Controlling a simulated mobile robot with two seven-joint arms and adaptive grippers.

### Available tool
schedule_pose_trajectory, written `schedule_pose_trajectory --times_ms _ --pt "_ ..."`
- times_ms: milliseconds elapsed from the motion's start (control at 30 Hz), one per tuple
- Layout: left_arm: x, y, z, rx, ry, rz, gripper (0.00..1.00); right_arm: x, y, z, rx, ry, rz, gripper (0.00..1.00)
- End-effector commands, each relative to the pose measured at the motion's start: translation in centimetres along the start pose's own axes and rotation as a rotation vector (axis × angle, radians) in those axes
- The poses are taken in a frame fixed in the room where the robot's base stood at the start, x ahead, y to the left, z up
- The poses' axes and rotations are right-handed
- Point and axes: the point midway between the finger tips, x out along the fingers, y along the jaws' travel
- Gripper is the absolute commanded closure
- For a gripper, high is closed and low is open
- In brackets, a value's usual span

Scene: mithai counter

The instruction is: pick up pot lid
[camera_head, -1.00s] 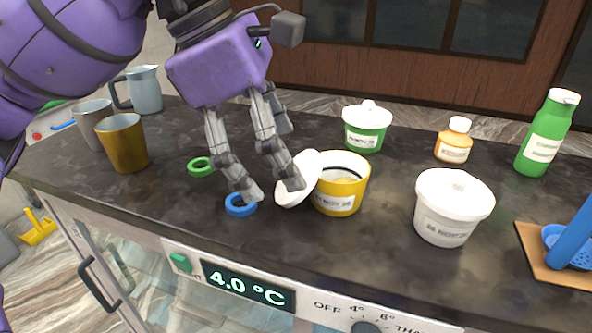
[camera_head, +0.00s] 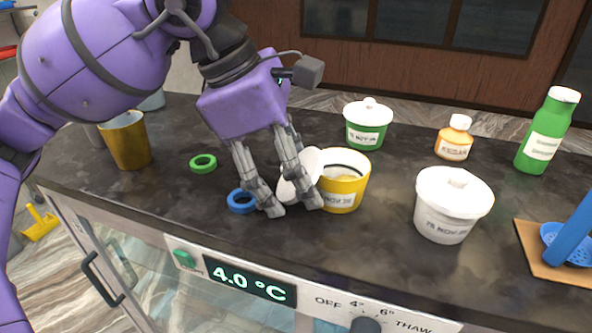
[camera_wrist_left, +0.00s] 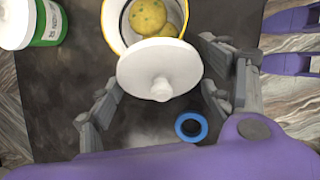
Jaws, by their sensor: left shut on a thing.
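The white pot lid (camera_head: 300,178) is tilted on edge against the left side of the yellow pot (camera_head: 345,187). In the left wrist view the lid (camera_wrist_left: 160,65) shows its round knob towards me and covers part of the pot's rim (camera_wrist_left: 113,36). My left gripper (camera_head: 292,206) is low over the counter, with its fingers on either side of the lid, shut on it. In the left wrist view the fingers (camera_wrist_left: 157,95) flank the lid. Round yellow sweets (camera_wrist_left: 152,17) lie in the open pot. My right gripper is not in view.
Blue (camera_head: 242,201) and green (camera_head: 203,163) rings lie left of the gripper. A brass cup (camera_head: 126,140) stands further left. A green lidded pot (camera_head: 367,135), a white tub (camera_head: 446,222), an orange bottle (camera_head: 454,146) and a green bottle (camera_head: 543,140) stand to the right on the dark counter.

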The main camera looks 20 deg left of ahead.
Motion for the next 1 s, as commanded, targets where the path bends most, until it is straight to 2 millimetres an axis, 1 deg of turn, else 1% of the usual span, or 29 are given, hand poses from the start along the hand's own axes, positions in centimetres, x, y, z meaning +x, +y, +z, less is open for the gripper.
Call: schedule_pose_trajectory --times_ms 167,267,367,467,567,767,900,1000 --pt "-0.1 0.0 0.0 0.000 0.000 0.001 0.42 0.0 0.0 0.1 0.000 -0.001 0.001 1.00" --pt "-0.5 0.1 0.2 0.000 -0.001 0.002 0.42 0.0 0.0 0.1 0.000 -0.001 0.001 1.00" --pt "-1.3 0.3 0.7 0.000 -0.003 0.003 0.42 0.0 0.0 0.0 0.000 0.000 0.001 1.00" --pt "-2.8 0.5 1.3 0.001 -0.003 0.004 0.42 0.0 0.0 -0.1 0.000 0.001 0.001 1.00" --pt "-4.8 -0.4 1.2 0.002 -0.001 0.004 0.42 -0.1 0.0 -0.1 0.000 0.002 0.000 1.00" --pt "-10.2 -3.0 1.4 0.002 -0.001 0.007 0.42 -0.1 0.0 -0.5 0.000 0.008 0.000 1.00" --pt "-12.4 -5.8 0.2 -0.001 0.002 0.003 0.42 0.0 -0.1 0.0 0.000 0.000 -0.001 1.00" --pt "-13.9 -7.4 -0.2 -0.001 0.001 0.002 0.42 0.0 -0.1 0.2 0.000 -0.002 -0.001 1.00"
